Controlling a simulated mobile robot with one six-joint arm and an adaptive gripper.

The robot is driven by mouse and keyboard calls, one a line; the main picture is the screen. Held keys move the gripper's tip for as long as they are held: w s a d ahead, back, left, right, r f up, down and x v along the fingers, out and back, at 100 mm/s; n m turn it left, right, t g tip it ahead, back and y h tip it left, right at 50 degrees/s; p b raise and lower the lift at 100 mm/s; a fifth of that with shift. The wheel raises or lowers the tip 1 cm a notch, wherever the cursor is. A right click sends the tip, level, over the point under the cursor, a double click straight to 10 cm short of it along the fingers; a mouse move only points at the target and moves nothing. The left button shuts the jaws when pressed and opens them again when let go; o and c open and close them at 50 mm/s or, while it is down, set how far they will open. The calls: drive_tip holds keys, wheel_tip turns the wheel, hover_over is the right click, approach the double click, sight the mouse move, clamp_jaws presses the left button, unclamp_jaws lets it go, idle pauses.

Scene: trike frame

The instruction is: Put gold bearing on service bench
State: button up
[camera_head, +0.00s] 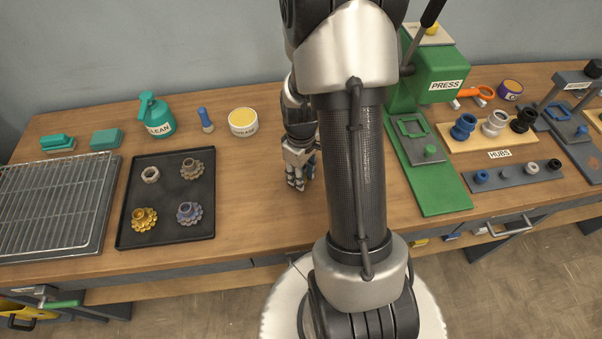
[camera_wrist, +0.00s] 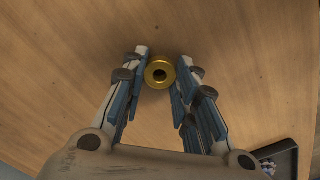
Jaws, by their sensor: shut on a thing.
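The gold bearing (camera_wrist: 150,74), a ring with a dark hole, sits between the fingertips in the wrist view. My gripper (camera_wrist: 163,62) is shut on it, with blue pads on both sides. In the head view my gripper (camera_head: 297,183) points down over the middle of the wooden service bench (camera_head: 255,190), right of the black tray. The bearing cannot be made out in that view. The bench top fills the wrist view behind the ring. I cannot tell whether the bearing touches the wood.
The black tray (camera_head: 172,226) holds several gear-like parts, one gold. A wire rack (camera_head: 55,205) lies at far left. A spray bottle (camera_head: 155,116) and a grease tub (camera_head: 243,122) stand behind. The green press (camera_head: 437,78) stands right of my arm. Bare wood surrounds my gripper.

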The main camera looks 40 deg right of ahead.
drive_tip(key=o, duration=1)
drive_tip(key=shift+o, duration=0.2)
drive_tip(key=a+r+t+p, duration=0.1)
drive_tip(key=a+r+p, duration=0.1)
drive_tip(key=r, duration=0.7)
drive_tip(key=a+r+p, duration=0.2)
drive_tip(key=r, duration=0.7)
drive_tip(key=s+a+r+m+t, duration=0.2)
drive_tip(key=s+a+r+t, duration=0.1)
drive_tip(key=s+a+r, duration=0.8)
drive_tip(key=a+r, duration=0.1)
drive_tip(key=a, duration=0.2)
drive_tip(key=shift+s+a+r+m+t, duration=0.15)
drive_tip(key=shift+s+r+m+t, duration=0.15)
drive_tip(key=shift+s+r, duration=0.1)
